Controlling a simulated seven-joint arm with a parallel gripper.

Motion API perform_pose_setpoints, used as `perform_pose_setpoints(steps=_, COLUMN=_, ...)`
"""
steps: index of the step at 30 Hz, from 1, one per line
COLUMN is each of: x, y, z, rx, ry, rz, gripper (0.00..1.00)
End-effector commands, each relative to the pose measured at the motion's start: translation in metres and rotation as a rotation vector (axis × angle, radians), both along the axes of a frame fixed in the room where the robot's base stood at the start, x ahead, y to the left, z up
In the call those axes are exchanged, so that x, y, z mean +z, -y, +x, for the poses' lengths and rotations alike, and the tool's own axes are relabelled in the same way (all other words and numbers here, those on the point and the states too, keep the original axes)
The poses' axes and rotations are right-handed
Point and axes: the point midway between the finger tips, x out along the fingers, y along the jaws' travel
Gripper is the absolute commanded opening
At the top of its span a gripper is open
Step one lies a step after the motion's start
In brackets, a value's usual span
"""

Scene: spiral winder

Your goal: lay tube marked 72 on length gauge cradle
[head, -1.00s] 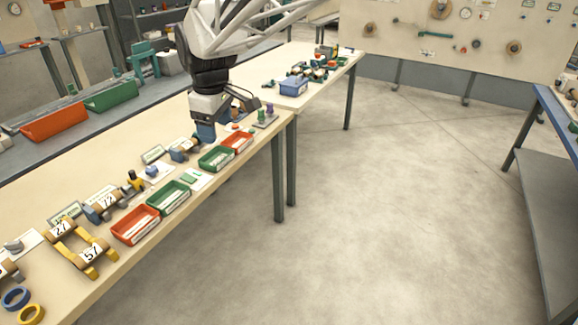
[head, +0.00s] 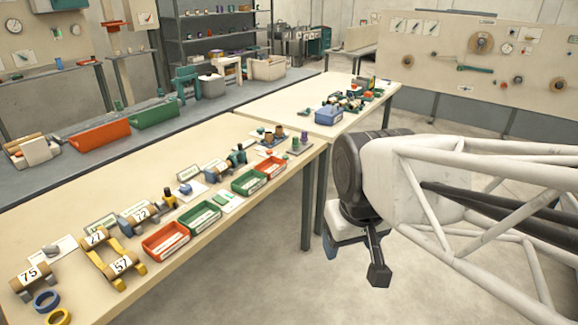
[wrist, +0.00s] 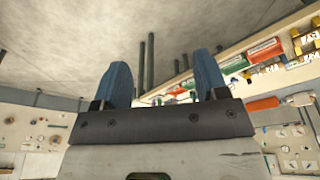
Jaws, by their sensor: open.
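The tube marked 72 (head: 141,215) is tan with a white label. In the head view it lies on a blue-grey support (head: 126,223) on the long table, behind the yellow rack. I cannot tell for sure which fixture is the length gauge cradle; a blue-grey holder with a teal part (head: 217,169) stands farther along, a card behind it. My gripper is off the table's right side, over the floor, mostly hidden by my arm in the head view. In the wrist view my gripper (wrist: 162,82) is open, its blue fingers apart with nothing between them.
Tubes 27 (head: 96,237) and 57 (head: 122,265) lie on the yellow rack (head: 94,259); tube 75 (head: 31,276) is left of it. Red (head: 166,240) and green bins (head: 199,217) line the table's front edge. Open floor lies right of the table.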

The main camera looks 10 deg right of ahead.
Motion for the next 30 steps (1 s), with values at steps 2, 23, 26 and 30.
perform_pose_setpoints(steps=2, x=-0.006, y=0.004, z=-0.013, rx=-0.042, ry=0.005, rz=0.007, gripper=0.67)
perform_pose_setpoints(steps=23, x=-0.014, y=0.008, z=-0.028, rx=-0.102, ry=0.010, rz=0.017, gripper=0.67)
perform_pose_setpoints(steps=26, x=-0.014, y=0.008, z=-0.028, rx=-0.102, ry=0.010, rz=0.017, gripper=0.67)
perform_pose_setpoints(steps=30, x=-0.014, y=0.008, z=-0.028, rx=-0.101, ry=0.010, rz=0.016, gripper=0.67)
